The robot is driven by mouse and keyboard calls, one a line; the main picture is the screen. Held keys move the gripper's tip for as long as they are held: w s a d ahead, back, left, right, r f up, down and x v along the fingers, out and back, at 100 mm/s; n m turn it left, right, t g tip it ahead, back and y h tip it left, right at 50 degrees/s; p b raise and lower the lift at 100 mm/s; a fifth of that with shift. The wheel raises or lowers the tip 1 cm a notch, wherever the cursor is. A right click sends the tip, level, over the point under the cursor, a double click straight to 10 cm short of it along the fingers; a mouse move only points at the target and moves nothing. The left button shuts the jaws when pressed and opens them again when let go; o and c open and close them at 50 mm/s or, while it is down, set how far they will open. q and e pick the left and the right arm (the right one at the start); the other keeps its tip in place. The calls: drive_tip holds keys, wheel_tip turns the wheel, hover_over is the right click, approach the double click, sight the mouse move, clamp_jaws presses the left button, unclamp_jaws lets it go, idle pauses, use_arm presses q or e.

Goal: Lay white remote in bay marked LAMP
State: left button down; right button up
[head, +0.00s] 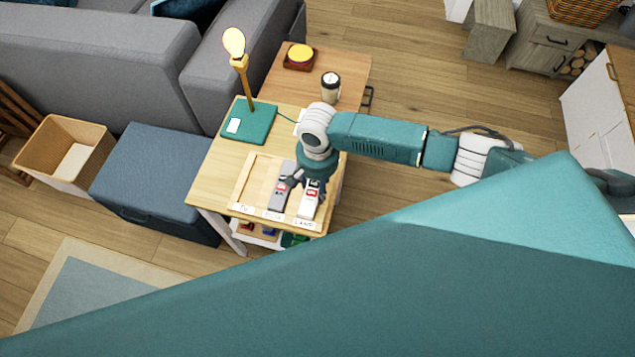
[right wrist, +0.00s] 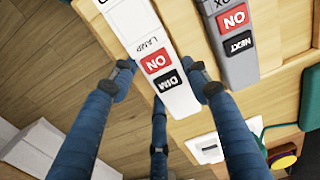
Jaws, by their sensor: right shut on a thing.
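The white remote (head: 311,206) is at the right end of the wooden tray (head: 241,180), over the bay whose front label reads LAMP. In the right wrist view the white remote (right wrist: 135,25) shows LAMP, a red ON key and a dark DIM key. My right gripper (head: 311,187) is shut on it, with one finger on each side in the right wrist view (right wrist: 160,72). I cannot tell whether the remote rests on the bay floor. A grey remote (head: 276,202) lies in the middle bay, and the left bay looks empty. My left gripper is not in view.
A lamp with a teal base (head: 247,122) stands behind the tray. A cup (head: 330,87) and a yellow button (head: 299,54) are on the side table farther back. A blue storage box (head: 155,180) and grey sofa (head: 100,65) are to the left.

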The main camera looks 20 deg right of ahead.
drive_tip(key=shift+s+f, duration=0.2)
drive_tip(key=shift+f, duration=0.2)
drive_tip(key=shift+s+f, duration=0.3)
drive_tip(key=shift+f, duration=0.1)
drive_tip(key=shift+b, duration=0.3)
drive_tip(key=o, duration=1.2)
drive_tip(key=shift+f, duration=0.1)
drive_tip(key=shift+o, duration=0.5)
drive_tip(key=shift+w+f, duration=0.2)
drive_tip(key=shift+w, duration=0.05)
drive_tip(key=shift+s+r, duration=0.1)
drive_tip(key=shift+r, duration=0.1)
wheel_tip(320, 180, up, 13)
drive_tip(key=shift+w+f, duration=0.2)
drive_tip(key=shift+w, duration=0.2)
